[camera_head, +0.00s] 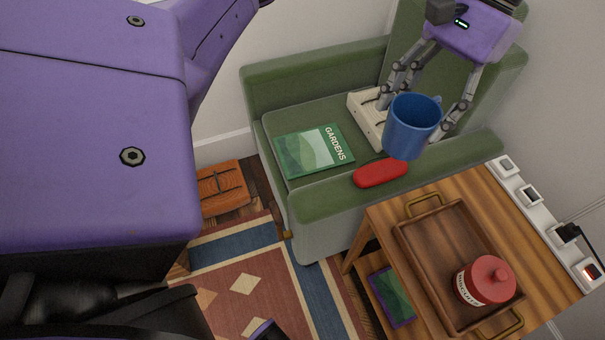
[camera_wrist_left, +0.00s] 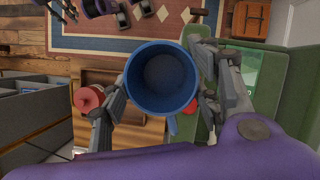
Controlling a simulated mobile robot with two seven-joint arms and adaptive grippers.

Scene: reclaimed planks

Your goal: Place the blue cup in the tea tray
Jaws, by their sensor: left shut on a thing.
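The blue cup (camera_head: 412,122) is held in the air, in front of the green sofa and up and left of the tea tray in the head view. My left gripper (camera_head: 420,108) is shut on the cup, with fingers on either side of it. The left wrist view looks down into the cup (camera_wrist_left: 162,80), which appears empty. The brown wooden tea tray (camera_head: 425,240) with brass handles lies on the side table, apart from the cup. A red lidded jar (camera_head: 485,280) stands in its near right part. My right gripper cannot be made out.
The wooden side table (camera_head: 380,215) has a white power strip (camera_head: 530,200) with a black plug along its right edge. The green sofa (camera_head: 330,205) holds a book (camera_head: 313,150), a red case (camera_head: 381,173) and a pale box (camera_head: 366,118). The tray's far left part is clear.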

